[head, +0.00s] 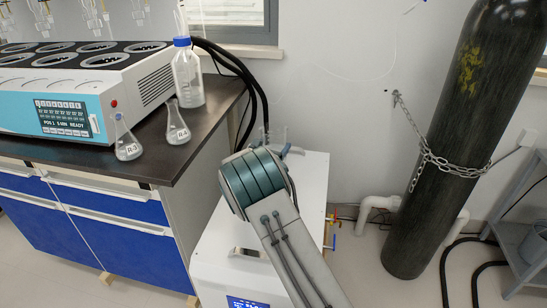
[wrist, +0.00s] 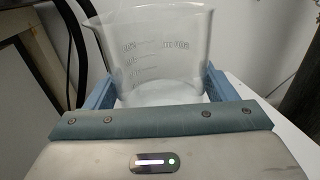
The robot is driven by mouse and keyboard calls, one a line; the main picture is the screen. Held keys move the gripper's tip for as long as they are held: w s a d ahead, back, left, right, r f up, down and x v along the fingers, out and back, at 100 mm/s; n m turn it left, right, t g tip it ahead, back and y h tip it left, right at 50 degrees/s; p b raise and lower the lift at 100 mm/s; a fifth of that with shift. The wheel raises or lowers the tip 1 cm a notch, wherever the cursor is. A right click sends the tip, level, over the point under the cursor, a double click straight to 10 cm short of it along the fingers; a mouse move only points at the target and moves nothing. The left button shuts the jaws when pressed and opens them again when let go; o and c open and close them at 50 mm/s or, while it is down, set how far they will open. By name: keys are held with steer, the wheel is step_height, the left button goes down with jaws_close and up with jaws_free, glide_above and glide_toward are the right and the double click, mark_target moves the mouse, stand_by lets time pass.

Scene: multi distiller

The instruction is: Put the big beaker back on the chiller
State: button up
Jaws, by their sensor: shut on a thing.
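The big clear beaker (wrist: 150,50) stands upright between the two blue fingers of my gripper (wrist: 158,88), which is shut on it. In the head view the beaker (head: 274,134) shows only in part, behind my arm. One blue fingertip of my gripper (head: 285,150) shows beside it. The chiller (head: 313,185) is a white box on the floor with a lit display on its front. The beaker is at the chiller's far end, over its top. My arm hides its base, so I cannot tell whether it touches the top.
A dark-topped bench (head: 190,140) stands left of the chiller, with two flasks (head: 127,140) (head: 178,124), a blue-capped bottle (head: 187,75) and a multi-position distiller (head: 80,85). Black hoses (head: 240,70) run behind. A chained gas cylinder (head: 455,130) stands at the right, near white pipes (head: 375,210).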

steer(key=shift+f+b, duration=0.6)
steer(key=shift+f, duration=1.3)
steer(key=shift+f, duration=0.1)
steer(key=o, duration=1.3)
steer(key=shift+f, duration=0.15)
steer(key=shift+o, duration=0.2)
